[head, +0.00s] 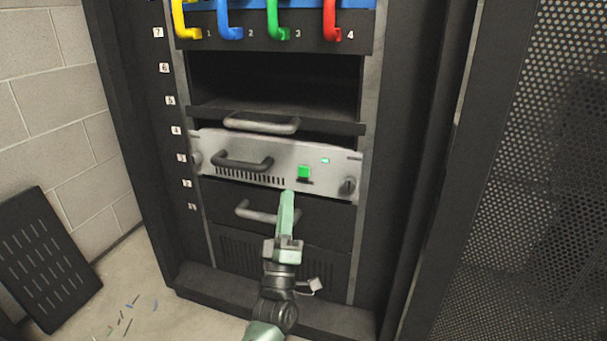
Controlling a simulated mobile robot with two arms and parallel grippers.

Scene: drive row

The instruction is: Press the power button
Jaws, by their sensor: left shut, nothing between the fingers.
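The power button (304,172) is a small green square on the right part of a silver rack unit (228,145). A small green light (325,161) shows up and to the right of it. My left gripper (288,194) is pale green and shut, with nothing in it. Its fingertips point up at the lower edge of the silver unit, just below and left of the button. I cannot tell whether the tips touch the panel. In the picture they do not overlap the button. My right gripper is not in view.
The silver unit has a dark handle (243,162). A perforated door (530,170) stands at right. A vented panel (46,258) leans on the left wall, with scraps on the floor.

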